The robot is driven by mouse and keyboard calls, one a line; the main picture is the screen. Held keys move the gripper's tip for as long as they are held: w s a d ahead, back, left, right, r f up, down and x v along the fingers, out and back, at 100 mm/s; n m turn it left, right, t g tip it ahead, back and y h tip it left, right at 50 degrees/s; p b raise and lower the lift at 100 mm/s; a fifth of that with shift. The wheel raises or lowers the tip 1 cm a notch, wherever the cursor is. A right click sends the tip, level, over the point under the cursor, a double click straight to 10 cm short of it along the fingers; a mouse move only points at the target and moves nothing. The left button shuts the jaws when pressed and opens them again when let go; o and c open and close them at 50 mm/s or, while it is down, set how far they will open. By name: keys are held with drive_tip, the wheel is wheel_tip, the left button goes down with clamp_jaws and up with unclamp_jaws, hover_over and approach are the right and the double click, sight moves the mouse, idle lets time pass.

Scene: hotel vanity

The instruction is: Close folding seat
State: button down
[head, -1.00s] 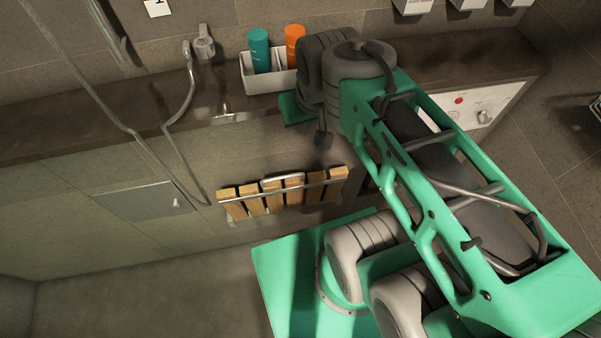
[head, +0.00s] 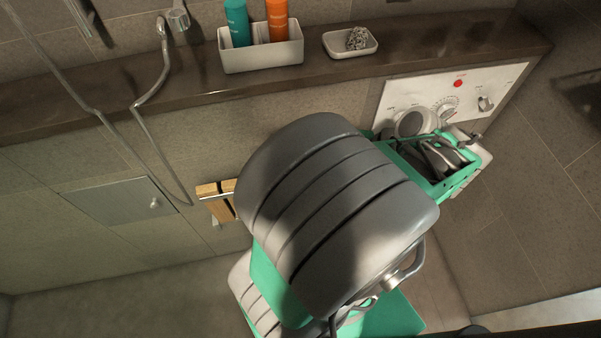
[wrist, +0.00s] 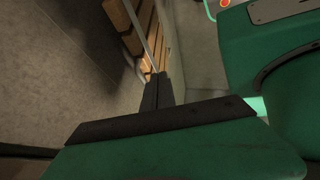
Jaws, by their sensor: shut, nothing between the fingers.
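The folding seat (head: 214,202) is a row of light wooden slats with a metal rail on the wall below the counter. In the head view my arm hides all but its left end. The slats and rail also show at the top of the wrist view (wrist: 146,28). My gripper (wrist: 158,78) shows in the wrist view as dark fingers, shut and empty. Its tips appear just below the near end of the slats in that picture; I cannot tell whether they touch. In the head view I cannot make out the fingers. The seat's exact angle is unclear.
A dark counter (head: 190,95) runs above the seat. It carries a white caddy (head: 262,56) with a teal bottle (head: 237,22) and an orange bottle (head: 277,20), plus a soap dish (head: 350,45). A control panel (head: 400,92) is at right. A shower hose (head: 150,150) hangs at left.

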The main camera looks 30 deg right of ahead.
drive_tip(key=w+a+f+n+t, duration=0.1)
drive_tip(key=w+a+f, duration=0.2)
drive_tip(key=w+f, duration=0.4)
drive_tip(key=shift+w+f, duration=0.15)
drive_tip(key=shift+w, duration=0.45)
drive_tip(key=shift+d, duration=0.1)
